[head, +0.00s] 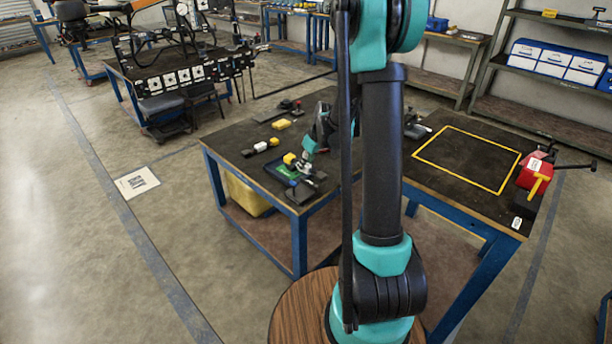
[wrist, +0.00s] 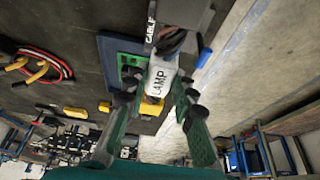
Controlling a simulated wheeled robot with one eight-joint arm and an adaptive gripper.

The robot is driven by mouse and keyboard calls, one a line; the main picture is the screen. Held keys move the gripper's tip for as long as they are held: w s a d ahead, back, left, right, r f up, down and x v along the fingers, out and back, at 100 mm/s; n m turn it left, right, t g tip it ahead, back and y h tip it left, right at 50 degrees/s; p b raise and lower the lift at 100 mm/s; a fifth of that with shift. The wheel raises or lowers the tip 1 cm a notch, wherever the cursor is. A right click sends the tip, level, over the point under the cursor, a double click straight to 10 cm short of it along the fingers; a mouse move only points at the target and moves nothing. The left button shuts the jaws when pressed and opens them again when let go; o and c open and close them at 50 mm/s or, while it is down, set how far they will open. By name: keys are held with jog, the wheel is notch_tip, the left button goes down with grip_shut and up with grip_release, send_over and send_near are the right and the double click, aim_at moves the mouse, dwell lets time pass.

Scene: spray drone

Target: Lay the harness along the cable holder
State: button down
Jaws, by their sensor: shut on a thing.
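My gripper (wrist: 158,92) is shut on a white piece marked LAMP (wrist: 160,76), which sits between its two green fingers. A rounded dark grey part lies just beyond the white piece. I cannot tell whether the held piece belongs to the harness, and no cable run can be clearly made out. A dark grey block with the word CABLE (wrist: 150,32) is just ahead of the fingers, partly covered by the held piece; it seems to be the cable holder. In the head view my gripper (head: 309,160) is low over the left table, small and partly hidden.
A blue-edged tray (wrist: 106,62) lies beside my gripper on the dark table (head: 232,140). Several yellow and white pieces (head: 281,124) stand farther back. The yellow-outlined area (head: 465,160) on the right table is bare.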

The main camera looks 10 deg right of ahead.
jog(key=shift+f, duration=2.65)
jog(key=shift+f, duration=0.1)
jog(key=shift+f, duration=0.35)
jog(key=shift+f, duration=0.15)
jog(key=c, duration=1.3)
grip_release()
jog(key=shift+o, duration=0.2)
